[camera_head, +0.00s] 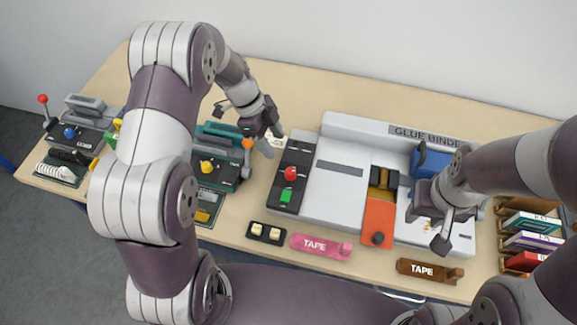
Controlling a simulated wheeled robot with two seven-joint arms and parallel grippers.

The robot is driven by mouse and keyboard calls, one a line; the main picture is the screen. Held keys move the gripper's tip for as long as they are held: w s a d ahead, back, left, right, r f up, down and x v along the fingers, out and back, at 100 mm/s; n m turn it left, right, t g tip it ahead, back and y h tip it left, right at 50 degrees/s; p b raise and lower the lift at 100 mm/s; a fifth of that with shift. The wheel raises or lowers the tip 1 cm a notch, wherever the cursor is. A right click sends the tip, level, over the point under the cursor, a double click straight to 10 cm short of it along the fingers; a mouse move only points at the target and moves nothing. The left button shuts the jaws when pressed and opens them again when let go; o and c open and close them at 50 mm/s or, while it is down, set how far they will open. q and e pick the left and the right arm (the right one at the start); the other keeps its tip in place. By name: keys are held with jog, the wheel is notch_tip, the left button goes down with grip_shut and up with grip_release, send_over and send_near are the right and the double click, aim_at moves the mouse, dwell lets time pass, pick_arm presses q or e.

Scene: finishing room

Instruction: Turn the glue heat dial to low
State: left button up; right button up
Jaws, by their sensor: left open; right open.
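The white machine labelled "GLUE BINDER" (335,190) stands on the table. Its dark left panel carries a red round knob (291,174) and a green button (286,196). An orange plate (377,219) with a dark round knob (377,238) is at its front. I cannot tell which of these is the glue heat dial, and no low mark is readable. My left gripper (264,137) is open, above the table just left of the binder's dark panel. My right gripper (440,222) is open over the binder's right part, which the arm partly hides.
Teal-and-black machines (215,172) stand left of the binder, partly behind my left arm. A pink tape dispenser (320,246), a brown tape dispenser (428,271) and a small two-switch block (267,233) lie along the front edge. Books (533,223) sit in a rack at right.

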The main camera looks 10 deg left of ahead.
aim_at(290, 170)
pick_arm(q)
jog(key=p+x, duration=0.3)
jog(key=x, duration=0.7)
jog(key=shift+d+f, duration=0.1)
jog(key=shift+f, duration=0.3)
jog(key=shift+d+f, duration=0.1)
jog(key=shift+f, duration=0.3)
jog(key=c, duration=1)
